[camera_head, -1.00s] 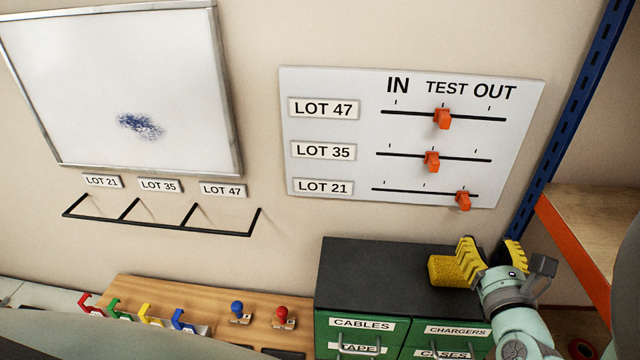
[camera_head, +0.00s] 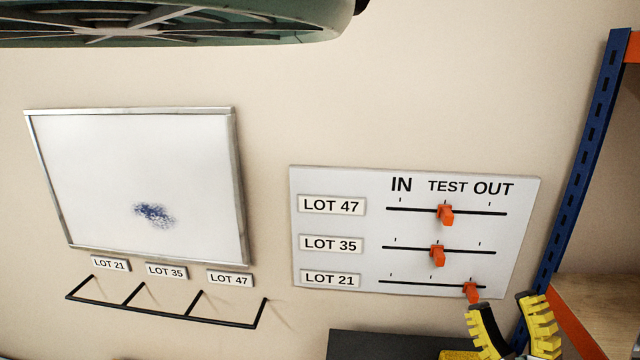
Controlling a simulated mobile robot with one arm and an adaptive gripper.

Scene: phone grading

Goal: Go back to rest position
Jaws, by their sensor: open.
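My gripper (camera_head: 515,325) is at the lower right of the head view, with its yellow ridged fingers spread open and nothing between them. Its fingertips show just below and right of the LOT 21 slider in the picture. The rest of the arm is below the frame edge. The slider board (camera_head: 330,224) hangs on the wall. Its LOT 47 slider (camera_head: 446,214) and LOT 35 slider (camera_head: 438,256) stand near the middle, under TEST. Its LOT 21 slider (camera_head: 472,292) stands to the right, toward OUT.
A whiteboard (camera_head: 140,170) with a blue smudge (camera_head: 154,214) hangs at left, above a black wire rack (camera_head: 170,312). The dark cabinet top (camera_head: 375,344) and a yellow sponge (camera_head: 460,355) show at the bottom edge. A blue-post shelf (camera_head: 580,180) stands at right. A fan-like fixture (camera_head: 150,30) is overhead.

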